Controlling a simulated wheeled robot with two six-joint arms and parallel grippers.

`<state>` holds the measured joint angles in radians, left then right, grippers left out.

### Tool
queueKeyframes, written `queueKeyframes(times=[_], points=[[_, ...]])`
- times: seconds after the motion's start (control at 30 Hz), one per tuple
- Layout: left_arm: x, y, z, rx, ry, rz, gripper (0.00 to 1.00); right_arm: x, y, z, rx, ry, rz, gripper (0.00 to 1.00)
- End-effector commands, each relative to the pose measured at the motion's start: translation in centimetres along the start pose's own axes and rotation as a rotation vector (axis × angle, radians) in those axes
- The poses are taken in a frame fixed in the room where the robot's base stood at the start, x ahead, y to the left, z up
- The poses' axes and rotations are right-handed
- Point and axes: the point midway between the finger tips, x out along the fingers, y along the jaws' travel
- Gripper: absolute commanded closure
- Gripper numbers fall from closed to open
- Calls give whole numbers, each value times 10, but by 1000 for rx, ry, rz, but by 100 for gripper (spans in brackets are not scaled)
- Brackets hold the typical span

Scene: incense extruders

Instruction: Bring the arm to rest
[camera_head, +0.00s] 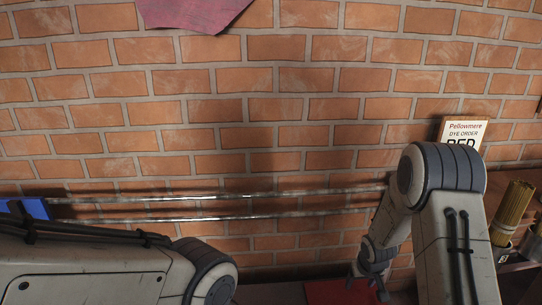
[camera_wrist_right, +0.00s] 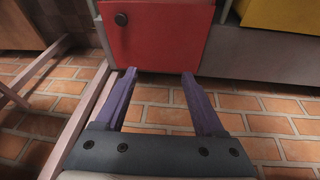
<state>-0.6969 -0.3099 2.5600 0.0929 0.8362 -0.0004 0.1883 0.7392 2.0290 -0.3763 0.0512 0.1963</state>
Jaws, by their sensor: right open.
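My right arm comes in from the lower right in the head view, bent at the elbow. Its gripper (camera_head: 368,285) hangs down in front of the brick wall, small and partly cut by the lower edge. In the right wrist view the gripper's (camera_wrist_right: 159,78) two purple fingers are spread, with nothing between them. They point towards a red panel (camera_wrist_right: 160,35) with a black knob, apparently apart from it. My left arm shows at the lower left in the head view; its gripper is out of sight.
Two metal rails (camera_head: 220,197) run along the brick wall (camera_head: 250,140). A dye order sign (camera_head: 465,131) reading "RED" and a bundle of sticks (camera_head: 513,207) stand at the right. A red surface (camera_head: 330,292) lies below. Wooden bars (camera_wrist_right: 80,125) stand left of my right gripper, over brick flooring (camera_wrist_right: 270,125).

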Motion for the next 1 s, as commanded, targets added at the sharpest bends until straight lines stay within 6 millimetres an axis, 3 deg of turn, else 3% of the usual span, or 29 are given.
queueKeyframes(times=[0.03, 0.17, 0.3, 0.4, 0.6, 0.8, 1.0], points=[[0, 0, 0, 0, 0, 0, 50, -31, -30, -4, -53, -4, -8, 29], [0, 0, 0, 0, 0, 0, 50, -101, -95, 15, -163, -45, -35, 29], [0, 0, 0, 0, 0, 0, 50, -171, -152, 60, -285, -92, -84, 29], [0, 0, 0, 0, 0, 0, 50, -212, -179, 100, -370, -129, -124, 29], [0, 0, 0, 0, 0, 0, 50, -266, -202, 172, -508, -192, -198, 29], [0, 0, 0, 0, 0, 0, 50, -302, -205, 235, -635, -249, -266, 29], [-50, 4, -3, 0, 1, 0, 50, -348, -201, 219, -630, -256, -263, 29]])
